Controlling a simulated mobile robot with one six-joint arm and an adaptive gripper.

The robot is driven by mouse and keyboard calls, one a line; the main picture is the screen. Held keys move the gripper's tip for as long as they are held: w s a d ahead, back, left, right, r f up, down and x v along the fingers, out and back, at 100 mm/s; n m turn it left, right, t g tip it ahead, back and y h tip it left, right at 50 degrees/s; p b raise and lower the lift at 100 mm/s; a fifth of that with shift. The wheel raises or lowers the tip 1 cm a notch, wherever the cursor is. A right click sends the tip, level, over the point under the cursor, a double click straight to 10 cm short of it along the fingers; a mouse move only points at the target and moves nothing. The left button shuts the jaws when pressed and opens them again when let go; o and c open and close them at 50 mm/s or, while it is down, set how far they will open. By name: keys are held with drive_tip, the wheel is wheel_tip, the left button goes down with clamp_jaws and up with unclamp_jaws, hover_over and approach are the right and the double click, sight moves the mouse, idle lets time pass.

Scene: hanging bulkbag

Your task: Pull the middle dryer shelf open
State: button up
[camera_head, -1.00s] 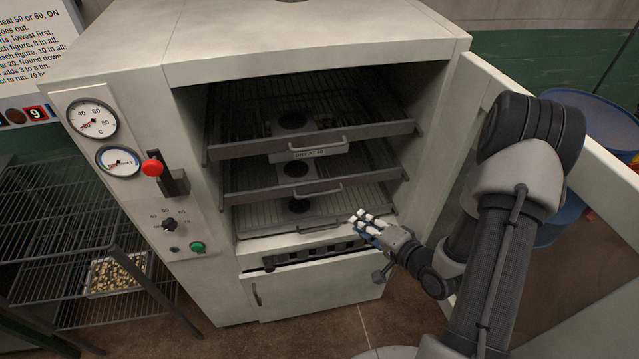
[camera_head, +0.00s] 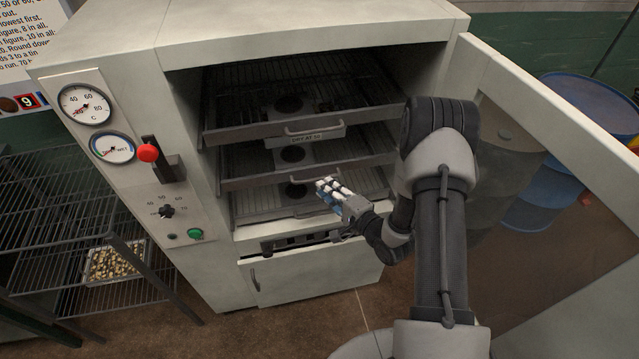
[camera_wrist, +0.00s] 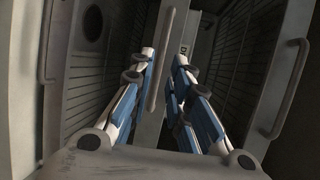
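The dryer stands open with three wire shelves. The middle shelf's dark front bar (camera_head: 265,179) shows in the head view, level with the top shelf's front above it. In the wrist view the middle handle (camera_wrist: 162,60) runs upright in the picture, between the fingertips of my gripper (camera_wrist: 164,58). The fingers are apart, with a gap around the handle; I cannot tell whether either finger touches it.
The top shelf's handle (camera_head: 314,129) is just above, and shows at right in the wrist view (camera_wrist: 290,90). The bottom shelf (camera_head: 262,213) is below. The open dryer door (camera_head: 560,120) stands right of my arm. A wire rack (camera_head: 60,220) with a tray (camera_head: 112,264) is at left.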

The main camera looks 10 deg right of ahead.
drive_tip(key=shift+x, duration=2.25)
clamp_jaws()
